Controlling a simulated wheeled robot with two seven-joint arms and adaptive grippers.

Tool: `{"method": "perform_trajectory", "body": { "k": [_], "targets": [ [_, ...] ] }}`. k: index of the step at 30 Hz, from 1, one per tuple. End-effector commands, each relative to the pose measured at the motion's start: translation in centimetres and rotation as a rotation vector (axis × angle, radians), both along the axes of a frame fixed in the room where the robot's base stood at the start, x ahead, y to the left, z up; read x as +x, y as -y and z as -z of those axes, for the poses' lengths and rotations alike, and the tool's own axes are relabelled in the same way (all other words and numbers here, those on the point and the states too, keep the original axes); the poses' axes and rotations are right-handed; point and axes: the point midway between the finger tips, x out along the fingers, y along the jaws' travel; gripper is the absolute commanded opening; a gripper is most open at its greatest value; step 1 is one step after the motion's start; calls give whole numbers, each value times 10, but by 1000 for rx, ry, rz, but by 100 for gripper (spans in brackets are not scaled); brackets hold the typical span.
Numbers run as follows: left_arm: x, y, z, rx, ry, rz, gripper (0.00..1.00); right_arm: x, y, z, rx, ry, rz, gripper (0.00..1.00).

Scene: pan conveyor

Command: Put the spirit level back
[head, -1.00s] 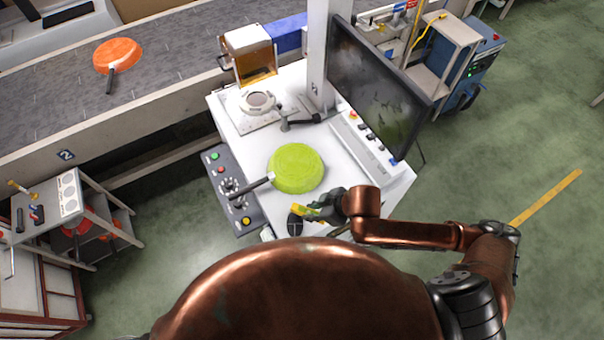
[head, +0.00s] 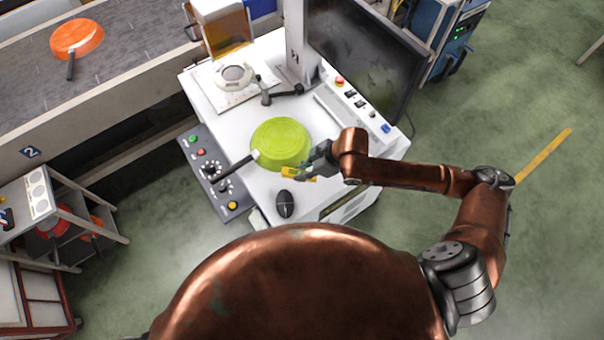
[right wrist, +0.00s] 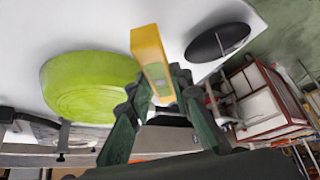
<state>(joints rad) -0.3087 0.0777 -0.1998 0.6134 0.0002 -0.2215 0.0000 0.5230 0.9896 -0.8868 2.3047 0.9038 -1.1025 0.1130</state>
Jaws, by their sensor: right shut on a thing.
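The yellow spirit level (head: 297,173) is in my right gripper (head: 314,166), just in front of the green pan on the white workstation. In the right wrist view the level (right wrist: 150,62) juts out from between the two dark green fingers (right wrist: 160,95), which are closed on it. The level appears to be held just above the white top; I cannot tell whether it touches. Its far side is partly hidden by the fingers. My left gripper is not in view.
A green pan (head: 281,143) lies upside down beside the level, its dark handle pointing left. A black mouse (head: 285,204) lies in front. A monitor (head: 367,58) stands behind, a control panel (head: 213,172) at the left edge. An orange pan (head: 77,38) is on the conveyor (head: 120,87).

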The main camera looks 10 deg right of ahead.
Motion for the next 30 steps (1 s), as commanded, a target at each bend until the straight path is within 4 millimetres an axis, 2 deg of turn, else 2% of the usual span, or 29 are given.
{"method": "perform_trajectory", "body": {
  "k": [1,8,15,27,28,30],
  "targets": [
    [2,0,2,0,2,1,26,5,2,6,0,0,2,0],
    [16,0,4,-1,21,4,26,14,5,18,0,0,0,0],
    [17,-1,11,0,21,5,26,18,6,51,1,-2,1,0],
    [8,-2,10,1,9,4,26,18,7,56,0,2,0,0],
    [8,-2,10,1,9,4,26,18,7,56,-1,1,0,22],
    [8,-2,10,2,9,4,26,18,7,56,-1,1,0,26]
  ]
}}
